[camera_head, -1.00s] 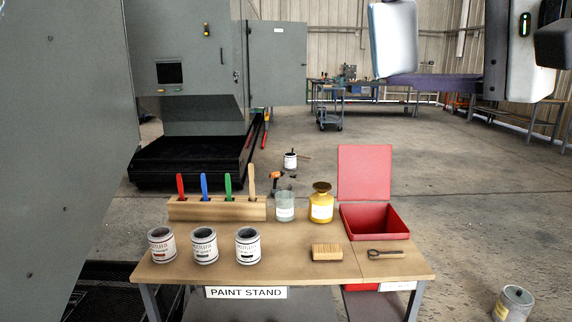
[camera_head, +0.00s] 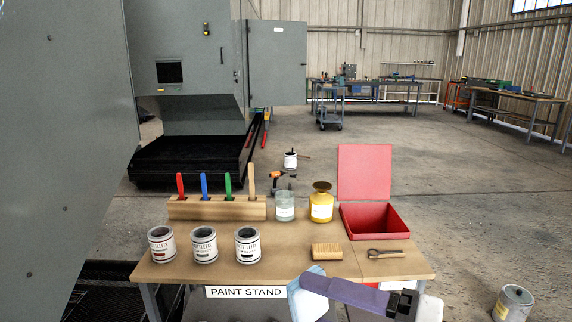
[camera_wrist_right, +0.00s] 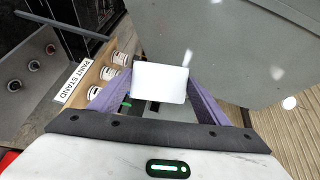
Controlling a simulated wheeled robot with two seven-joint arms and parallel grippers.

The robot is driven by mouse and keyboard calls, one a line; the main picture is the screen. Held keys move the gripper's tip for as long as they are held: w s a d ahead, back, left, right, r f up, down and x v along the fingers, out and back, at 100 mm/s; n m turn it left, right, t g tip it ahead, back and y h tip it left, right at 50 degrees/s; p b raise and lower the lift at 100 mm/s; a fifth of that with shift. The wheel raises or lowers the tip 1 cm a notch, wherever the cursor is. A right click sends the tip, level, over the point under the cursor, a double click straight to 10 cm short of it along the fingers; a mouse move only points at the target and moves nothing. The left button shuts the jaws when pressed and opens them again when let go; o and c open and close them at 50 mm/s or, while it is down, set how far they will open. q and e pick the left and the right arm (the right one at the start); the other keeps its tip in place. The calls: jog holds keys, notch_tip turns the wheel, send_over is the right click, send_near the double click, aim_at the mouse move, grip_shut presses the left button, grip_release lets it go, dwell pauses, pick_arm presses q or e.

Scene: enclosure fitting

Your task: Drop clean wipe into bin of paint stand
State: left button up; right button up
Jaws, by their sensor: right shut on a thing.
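My right gripper (camera_head: 326,287) has its purple fingers in view at the bottom of the head view, in front of the stand's front edge. It is shut on the clean wipe (camera_head: 307,296), a pale white piece; in the wrist view the wipe (camera_wrist_right: 160,80) shows as a white block between the fingertips. The paint stand (camera_head: 290,264) is a wooden-topped table with a "PAINT STAND" label. Its red bin (camera_head: 400,224) is at the right of the top, lid raised and mouth open. The gripper is in front of the bin and to its left. My left gripper is out of view.
A large grey panel (camera_head: 60,150) fills the left.

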jog(key=s+d+f+m+t, duration=0.1)
jog(key=s+f, duration=0.4)
jog(key=f, duration=0.1)
jog(key=shift+d+f+t+h, duration=0.2)
jog(key=shift+f+t+h, duration=0.1)
jog(key=shift+f+h, duration=0.1)
jog(key=shift+s+d, duration=0.1)
